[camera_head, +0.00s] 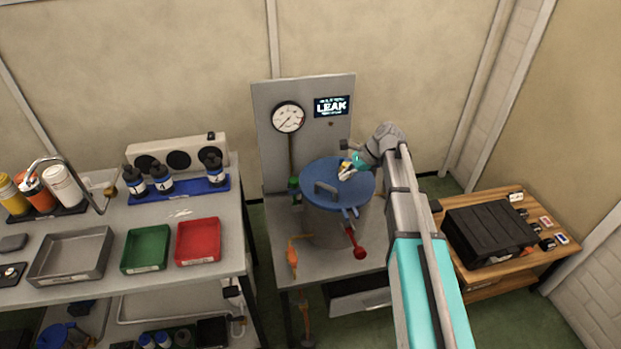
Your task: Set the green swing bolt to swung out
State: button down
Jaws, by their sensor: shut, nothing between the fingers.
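A grey sealed cylinder (322,228) with a blue lid (335,198) stands on a metal bench. The green swing bolt (294,186) shows as a small green and dark piece at the lid's left edge. It looks upright close to the rim; its exact seating is too small to tell. My gripper (346,170) is over the back right part of the lid, shut and empty, to the right of the green bolt and apart from it. Whether it touches the lid is unclear. A red-ended bolt (358,248) slants outward and down at the front right.
A panel with a gauge (288,117) and a LEAK display (332,106) stands behind the cylinder. An orange valve handle (292,256) is at front left. A table with trays (146,249) is left; a black case (489,233) is right.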

aim_at(299, 184)
jog(key=w+m, duration=0.1)
jog(key=w+r, duration=0.1)
jog(key=w+a+m+y, duration=0.1)
jog(key=shift+w+a+r+m, duration=0.1)
jog(key=shift+w+r+m, duration=0.2)
jog(key=shift+a+f, duration=0.1)
jog(key=b+x, duration=0.7)
jog(key=x, duration=0.3)
jog(key=shift+f, duration=0.1)
jog(key=shift+a+r, duration=0.25)
jog(key=shift+a, duration=1.75)
